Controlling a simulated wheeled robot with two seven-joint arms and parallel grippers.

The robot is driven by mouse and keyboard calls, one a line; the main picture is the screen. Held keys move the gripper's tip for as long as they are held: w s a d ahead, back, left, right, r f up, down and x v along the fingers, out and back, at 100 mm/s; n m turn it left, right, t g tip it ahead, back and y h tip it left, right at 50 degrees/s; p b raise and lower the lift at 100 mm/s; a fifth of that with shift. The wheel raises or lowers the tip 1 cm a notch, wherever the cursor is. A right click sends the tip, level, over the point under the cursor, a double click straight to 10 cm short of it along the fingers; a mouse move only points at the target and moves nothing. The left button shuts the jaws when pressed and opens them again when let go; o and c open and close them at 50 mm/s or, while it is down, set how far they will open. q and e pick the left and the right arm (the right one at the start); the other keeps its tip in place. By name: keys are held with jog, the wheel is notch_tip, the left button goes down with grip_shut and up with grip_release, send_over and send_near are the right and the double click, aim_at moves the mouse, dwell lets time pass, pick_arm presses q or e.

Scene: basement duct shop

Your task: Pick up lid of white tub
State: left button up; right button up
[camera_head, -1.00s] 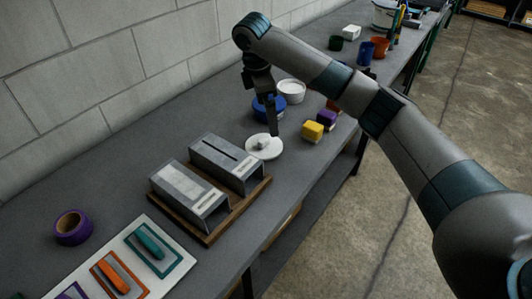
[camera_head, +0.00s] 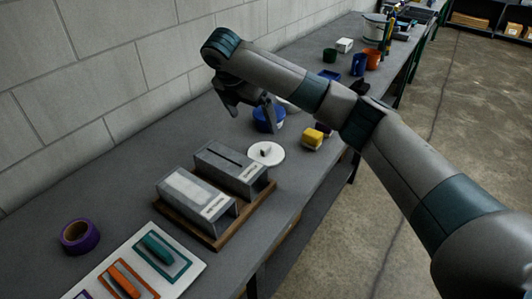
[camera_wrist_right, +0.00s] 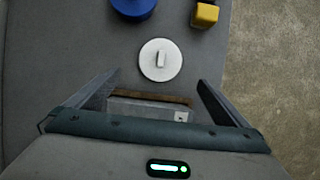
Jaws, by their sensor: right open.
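The white lid (camera_head: 266,153) is a flat round disc with a small raised handle, lying on the grey bench just beyond the metal boxes. It also shows in the right wrist view (camera_wrist_right: 150,66), ahead of the fingers. The white tub (camera_head: 289,105) is mostly hidden behind my right arm and gripper. My right gripper (camera_head: 250,113) is open and empty, above the bench and up-left of the lid in the head view. Its spread fingers also show in the wrist view (camera_wrist_right: 157,82), with the lid beyond them. My left gripper is not in view.
A blue tub (camera_head: 266,121) stands beyond the lid, partly behind the gripper. A yellow block (camera_head: 312,139) sits right of the lid. Two metal boxes (camera_head: 230,167) stand on a wooden base (camera_head: 231,227) nearer. The wall (camera_head: 60,110) bounds the bench on the left.

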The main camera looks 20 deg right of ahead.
jog(key=p, duration=0.3)
send_over(265, 147)
jog(key=s+a, duration=0.1)
jog(key=a, duration=0.1)
notch_tip(265, 147, down, 10)
jog(key=shift+s+d+r, duration=0.1)
jog(key=shift+d+r, duration=0.05)
jog(key=shift+r, duration=0.05)
jog(key=shift+d+f, duration=0.15)
jog(key=shift+f, duration=0.4)
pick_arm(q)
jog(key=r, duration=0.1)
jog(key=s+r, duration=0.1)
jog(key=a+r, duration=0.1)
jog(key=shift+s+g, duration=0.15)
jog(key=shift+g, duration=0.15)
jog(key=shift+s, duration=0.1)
